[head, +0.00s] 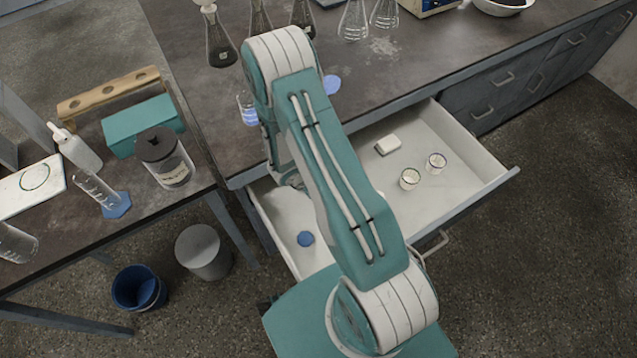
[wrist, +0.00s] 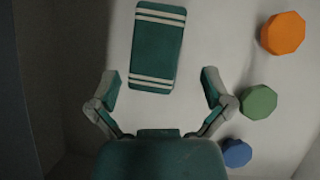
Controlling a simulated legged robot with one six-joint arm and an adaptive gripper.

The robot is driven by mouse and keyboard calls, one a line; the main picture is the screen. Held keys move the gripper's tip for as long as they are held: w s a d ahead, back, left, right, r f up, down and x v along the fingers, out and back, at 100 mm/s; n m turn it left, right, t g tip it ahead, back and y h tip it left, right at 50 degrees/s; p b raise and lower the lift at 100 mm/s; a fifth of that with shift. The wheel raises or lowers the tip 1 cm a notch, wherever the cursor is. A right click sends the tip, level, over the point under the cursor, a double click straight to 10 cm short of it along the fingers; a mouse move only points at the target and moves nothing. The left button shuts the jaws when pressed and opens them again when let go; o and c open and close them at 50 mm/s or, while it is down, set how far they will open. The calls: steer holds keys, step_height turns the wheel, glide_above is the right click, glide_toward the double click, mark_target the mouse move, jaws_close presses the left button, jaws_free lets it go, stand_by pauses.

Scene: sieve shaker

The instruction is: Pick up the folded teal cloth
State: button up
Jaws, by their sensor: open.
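The folded teal cloth (wrist: 158,50) is a flat rectangle with pale stripes near both ends. In the wrist view it lies on the pale drawer floor at the top centre, tilted slightly. My gripper (wrist: 160,88) is open and empty. Its fingers are spread wider than the cloth, near its lower end, one towards each side. The height of the fingers above the cloth is hard to tell. In the head view my arm hides the cloth and the gripper.
The open drawer (head: 455,187) also holds a white block (head: 388,145) and two small cups. Right of the cloth lie orange (wrist: 284,33), green (wrist: 258,102) and blue (wrist: 237,153) discs. A dark drawer wall stands left. Glass flasks stand on the bench (head: 400,75) above.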

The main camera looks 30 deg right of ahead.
steer(key=x, duration=0.5)
steer(key=shift+w+a+f, duration=0.1)
steer(key=shift+a, duration=0.2)
steer(key=shift+w+d+f, duration=0.1)
steer(key=shift+d+f, duration=0.05)
steer(key=shift+d, duration=0.05)
steer(key=c, duration=0.9)
